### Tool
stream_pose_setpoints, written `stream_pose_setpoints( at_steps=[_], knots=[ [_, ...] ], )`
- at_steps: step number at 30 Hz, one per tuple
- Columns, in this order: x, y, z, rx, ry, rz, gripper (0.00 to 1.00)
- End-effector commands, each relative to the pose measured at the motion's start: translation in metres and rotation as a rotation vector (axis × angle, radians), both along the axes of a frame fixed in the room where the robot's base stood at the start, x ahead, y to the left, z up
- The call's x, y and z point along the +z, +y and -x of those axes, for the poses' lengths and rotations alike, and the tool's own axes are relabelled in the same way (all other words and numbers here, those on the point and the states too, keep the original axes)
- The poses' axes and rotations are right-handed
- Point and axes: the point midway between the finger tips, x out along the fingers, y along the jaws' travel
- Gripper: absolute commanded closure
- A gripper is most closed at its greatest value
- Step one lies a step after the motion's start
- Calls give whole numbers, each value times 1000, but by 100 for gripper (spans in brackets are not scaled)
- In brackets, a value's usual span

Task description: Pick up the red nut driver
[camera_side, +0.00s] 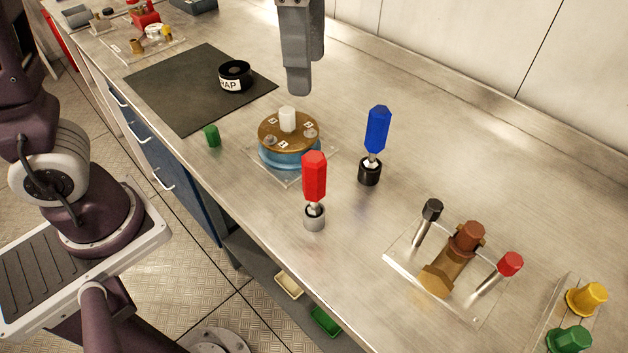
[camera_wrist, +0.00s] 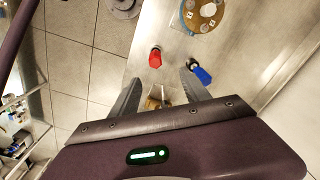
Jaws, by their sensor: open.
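The red nut driver (camera_side: 314,176) stands upright on the steel bench, red handle up, with its lower end in a grey metal holder (camera_side: 314,219). In the wrist view the red nut driver (camera_wrist: 155,58) is seen from above, just beyond the fingertips and between their lines. My gripper (camera_side: 306,78) is open and empty, high above the bench in the side view, appearing above and behind the red handle. In the wrist view my gripper (camera_wrist: 160,78) shows its two fingers spread apart, not touching the driver.
A blue nut driver (camera_side: 378,130) stands upright in a black holder to the right. A brass-topped round unit (camera_side: 290,136) is behind the red driver. A clear plate with fittings (camera_side: 400,262) lies at the right front. A green cap (camera_side: 212,136) and dark mat (camera_side: 185,88) are left.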

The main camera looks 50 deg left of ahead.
Motion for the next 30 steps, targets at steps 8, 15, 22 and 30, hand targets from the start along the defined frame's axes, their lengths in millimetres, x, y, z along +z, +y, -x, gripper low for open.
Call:
stream_pose_setpoints(
  at_steps=[8, 15, 22, 30],
  knots=[
    [-69, -13, -5, -73, 40, -13, 45],
    [-131, -13, -6, -71, 36, -12, 45],
    [-162, -13, -3, -71, 36, -12, 45],
    [-205, -15, 2, -70, 34, -10, 45]
  ],
)
